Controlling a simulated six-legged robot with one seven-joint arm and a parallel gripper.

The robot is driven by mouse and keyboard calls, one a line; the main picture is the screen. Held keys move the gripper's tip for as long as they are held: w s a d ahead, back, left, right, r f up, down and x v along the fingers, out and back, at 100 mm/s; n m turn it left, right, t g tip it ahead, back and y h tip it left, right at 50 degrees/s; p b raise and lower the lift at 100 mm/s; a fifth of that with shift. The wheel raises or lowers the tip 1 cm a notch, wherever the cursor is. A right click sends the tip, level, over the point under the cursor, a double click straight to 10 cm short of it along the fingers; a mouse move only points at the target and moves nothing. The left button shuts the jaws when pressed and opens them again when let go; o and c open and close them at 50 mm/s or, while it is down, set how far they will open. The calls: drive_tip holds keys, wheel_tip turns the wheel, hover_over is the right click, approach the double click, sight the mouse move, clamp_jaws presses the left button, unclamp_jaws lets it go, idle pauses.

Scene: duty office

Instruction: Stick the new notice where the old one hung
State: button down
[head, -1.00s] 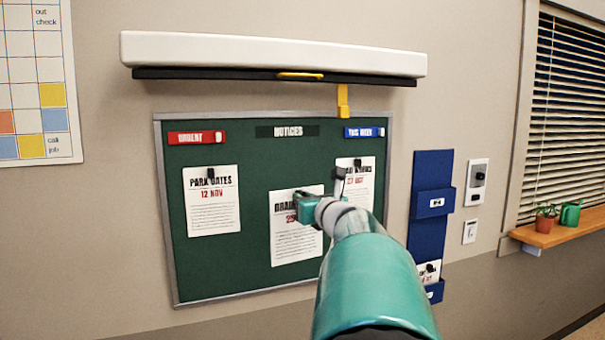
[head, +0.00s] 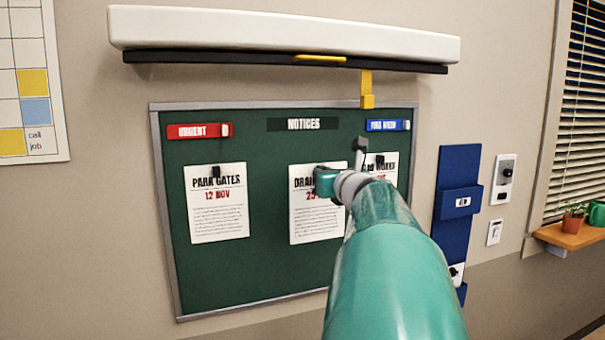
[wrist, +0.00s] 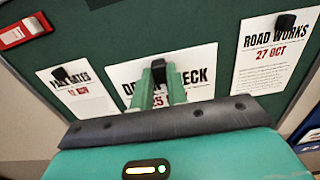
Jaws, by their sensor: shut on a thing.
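A white notice reading DRAIN CHECK (head: 318,228) is at the middle of the green notice board (head: 255,270); it also shows in the wrist view (wrist: 200,75). My gripper (head: 326,182) is at its top, and in the wrist view (wrist: 162,72) the teal fingers are shut on the notice's dark clip. The fingers cover part of its heading. I cannot tell whether the sheet touches the board. The PARK GATES notice (head: 217,220) hangs to its left and the ROAD WORKS notice (wrist: 272,62) to its right, each with a black clip. My arm hides much of ROAD WORKS in the head view.
A white lamp housing (head: 285,35) with a dark lower edge juts out above the board, and a yellow tab (head: 367,90) hangs from it. A blue wall rack (head: 452,225) at the right holds a clipped paper (head: 456,271) low down. Switches and a plant shelf (head: 575,237) are farther right.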

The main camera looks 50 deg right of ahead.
sight(312, 169)
drive_tip(key=x, duration=0.2)
drive_tip(key=shift+w+d, duration=0.1)
drive_tip(key=shift+w, duration=0.15)
drive_tip(key=x, duration=0.4)
drive_tip(key=shift+w+f, duration=0.15)
drive_tip(key=shift+w, duration=0.2)
drive_tip(key=shift+w+d, duration=0.4)
drive_tip(key=shift+w, duration=0.05)
drive_tip(key=shift+w+d, duration=0.1)
drive_tip(key=shift+w, duration=0.15)
idle(0.7)
